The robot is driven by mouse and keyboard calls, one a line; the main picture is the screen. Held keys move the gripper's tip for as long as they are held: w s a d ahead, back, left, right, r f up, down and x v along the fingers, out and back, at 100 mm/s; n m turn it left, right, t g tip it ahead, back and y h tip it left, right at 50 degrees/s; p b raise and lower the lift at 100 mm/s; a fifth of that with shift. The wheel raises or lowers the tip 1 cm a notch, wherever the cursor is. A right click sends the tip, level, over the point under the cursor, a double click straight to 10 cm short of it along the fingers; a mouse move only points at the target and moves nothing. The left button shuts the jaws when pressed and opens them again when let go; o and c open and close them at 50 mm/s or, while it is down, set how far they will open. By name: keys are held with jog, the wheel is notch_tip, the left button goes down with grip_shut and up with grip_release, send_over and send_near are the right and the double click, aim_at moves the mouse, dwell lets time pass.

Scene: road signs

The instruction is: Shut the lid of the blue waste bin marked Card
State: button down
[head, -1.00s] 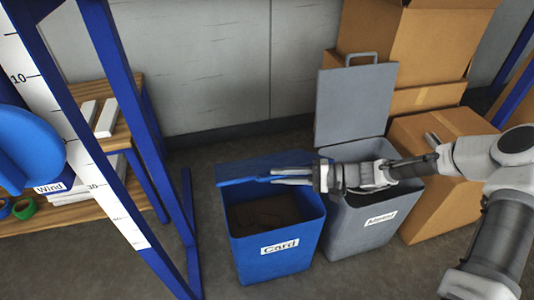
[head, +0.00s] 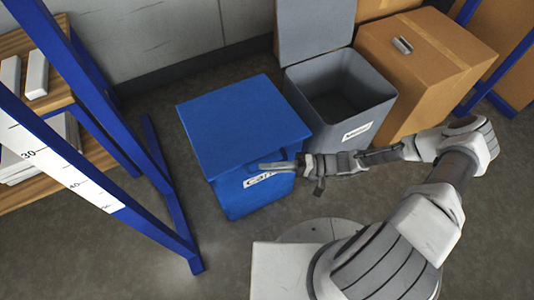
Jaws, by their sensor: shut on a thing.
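The blue waste bin (head: 240,202) stands in the middle of the head view, and its white Card label (head: 262,180) is partly covered by my gripper. Its blue lid (head: 240,118) lies over the top and hides the inside. I cannot tell whether the lid is fully seated or a small gap remains at the front. My gripper (head: 266,166) is at the lid's front edge, coming from the right. It is shut on the lid's handle, which is mostly hidden by the fingers.
A grey bin (head: 372,112) with its lid (head: 312,28) raised stands close to the right. Cardboard boxes (head: 425,60) are beyond it. A blue frame (head: 172,200) with a white scale stands at left, before wooden shelves (head: 20,190). Floor between frame and blue bin is clear.

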jog(key=shift+f+n, duration=0.4)
jog(key=shift+f, duration=1.05)
jog(key=shift+d+f, duration=0.1)
jog(key=c, duration=0.8)
grip_release()
jog(key=shift+c, duration=0.2)
jog(key=w+d+f+p, duration=0.1)
jog(key=d, duration=1.6)
jog(key=shift+w+p, duration=0.35)
jog(key=shift+w, duration=0.05)
